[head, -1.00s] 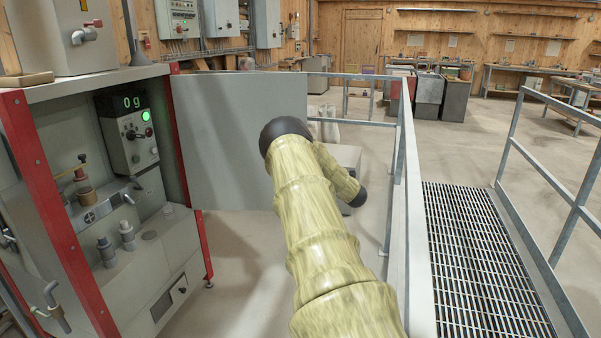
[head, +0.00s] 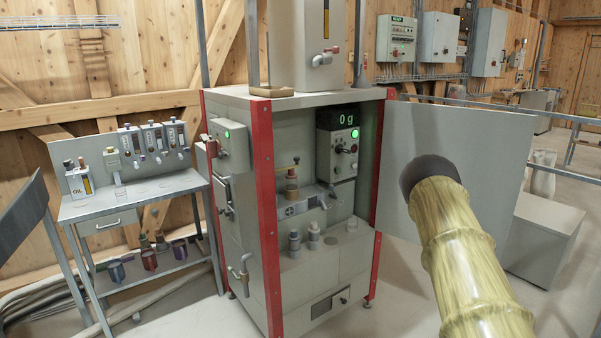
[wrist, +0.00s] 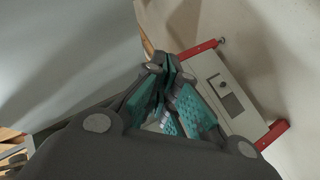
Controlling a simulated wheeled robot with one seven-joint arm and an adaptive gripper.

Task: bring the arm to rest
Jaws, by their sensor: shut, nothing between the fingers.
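My arm (head: 463,255) reaches up from the lower right in the head view, in a ribbed yellow-green cover with a dark joint at its far end. The gripper itself is hidden in the head view. In the wrist view my gripper (wrist: 168,82) shows with its teal-padded fingers drawn together at the tips and nothing between them. Beyond it lie the machine's red-edged frame and its grey lower panel (wrist: 222,92), apart from the fingers.
The feed mixer cabinet (head: 271,185) with red posts stands in the middle, its display reading 0 g. Its open grey door (head: 400,135) stands close behind my arm. A side table (head: 140,195) with bottles is at the left. A grey box (head: 545,235) stands at the right.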

